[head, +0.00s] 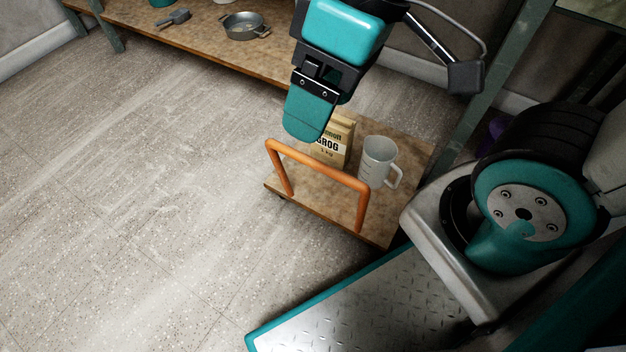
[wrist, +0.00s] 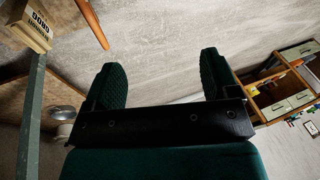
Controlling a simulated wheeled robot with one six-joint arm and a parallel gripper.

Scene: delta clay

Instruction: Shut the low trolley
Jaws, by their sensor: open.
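The low trolley (head: 330,205) is a brown board with an upright orange handle (head: 320,163) along its front left edge. It stands out on the floor, with its far right end near a green post. My gripper (head: 306,125) points down over the handle's left part and hides some of the board and bag behind it. In the wrist view my gripper (wrist: 163,80) is open with nothing between its fingers. The orange handle (wrist: 92,24) shows there beyond the left finger, not between the fingers.
On the trolley stand a GROG bag (head: 338,142) and a grey measuring jug (head: 379,158). A wooden low shelf (head: 190,38) with a pan (head: 245,25) is at the back. A green post (head: 480,85) rises right of the trolley. The floor to the left is clear.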

